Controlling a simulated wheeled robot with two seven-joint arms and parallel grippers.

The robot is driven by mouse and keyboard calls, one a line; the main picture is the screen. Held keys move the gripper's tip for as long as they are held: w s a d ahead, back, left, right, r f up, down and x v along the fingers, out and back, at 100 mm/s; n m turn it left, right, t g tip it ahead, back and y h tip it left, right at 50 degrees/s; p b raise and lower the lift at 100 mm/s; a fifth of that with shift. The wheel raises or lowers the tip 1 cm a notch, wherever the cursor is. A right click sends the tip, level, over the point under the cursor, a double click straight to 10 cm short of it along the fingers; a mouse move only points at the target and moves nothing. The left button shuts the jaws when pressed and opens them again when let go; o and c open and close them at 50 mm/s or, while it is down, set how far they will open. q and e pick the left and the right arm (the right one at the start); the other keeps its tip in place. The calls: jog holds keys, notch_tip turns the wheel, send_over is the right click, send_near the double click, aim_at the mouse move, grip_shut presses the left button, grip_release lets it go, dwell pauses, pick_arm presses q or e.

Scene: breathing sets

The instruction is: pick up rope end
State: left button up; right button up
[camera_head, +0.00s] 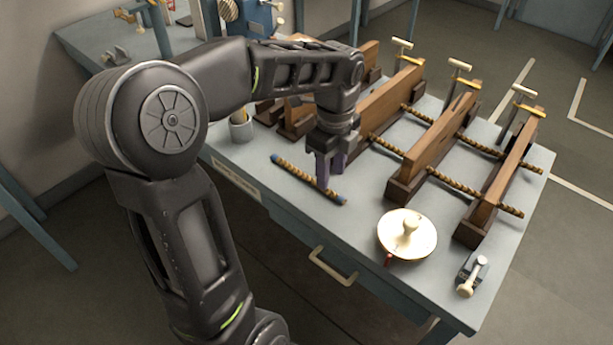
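A short piece of brown twisted rope with dark bands (292,171) lies on the grey-blue table top, slanting from upper left to lower right. Its lower right end (340,199) is free on the table. My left gripper (329,178) points straight down at the rope, its purple-grey fingertips right at the rope near that end. The two fingers look apart, with a gap between them. I cannot tell whether they touch the rope. My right gripper is not in view.
Dark wooden frames (432,140) with clamps and longer ropes strung across them fill the table's far right. A round cream dish with a knob (407,234) and a small metal tool (472,273) stand near the front right. A grey cup (240,127) stands at the left edge.

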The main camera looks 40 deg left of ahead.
aim_at(329, 190)
pick_arm(q)
notch_tip(329, 190, down, 4)
jog(key=shift+f, duration=0.2)
jog(key=shift+s, duration=0.1)
dwell(0.4)
grip_shut()
dwell(0.5)
